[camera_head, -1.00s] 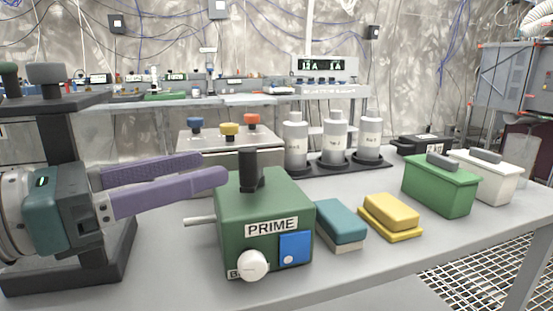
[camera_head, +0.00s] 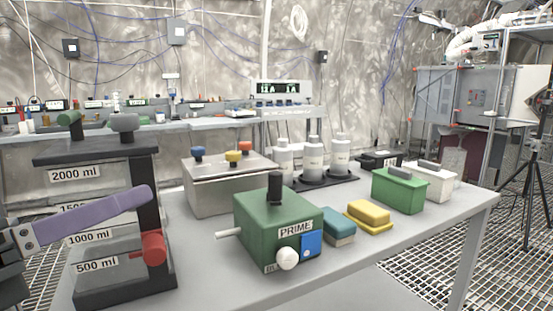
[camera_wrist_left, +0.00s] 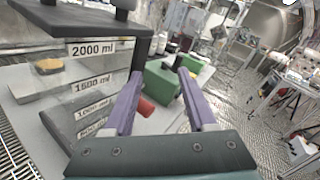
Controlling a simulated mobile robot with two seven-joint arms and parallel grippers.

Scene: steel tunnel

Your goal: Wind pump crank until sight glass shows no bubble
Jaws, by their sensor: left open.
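A green pump box (camera_head: 268,228) labelled PRIME stands on the bench, with a white knob (camera_head: 287,259), blue panel (camera_head: 311,245) and black upright cylinder (camera_head: 275,188). I cannot make out a sight glass bubble.
A steel box (camera_head: 215,190) with coloured knobs, white bottles (camera_head: 313,160), a teal block (camera_head: 338,232), a yellow block (camera_head: 368,214) and a green lidded box (camera_head: 398,192) stand around the pump. The bench front (camera_head: 400,245) is clear. A tripod (camera_head: 525,165) stands at right.

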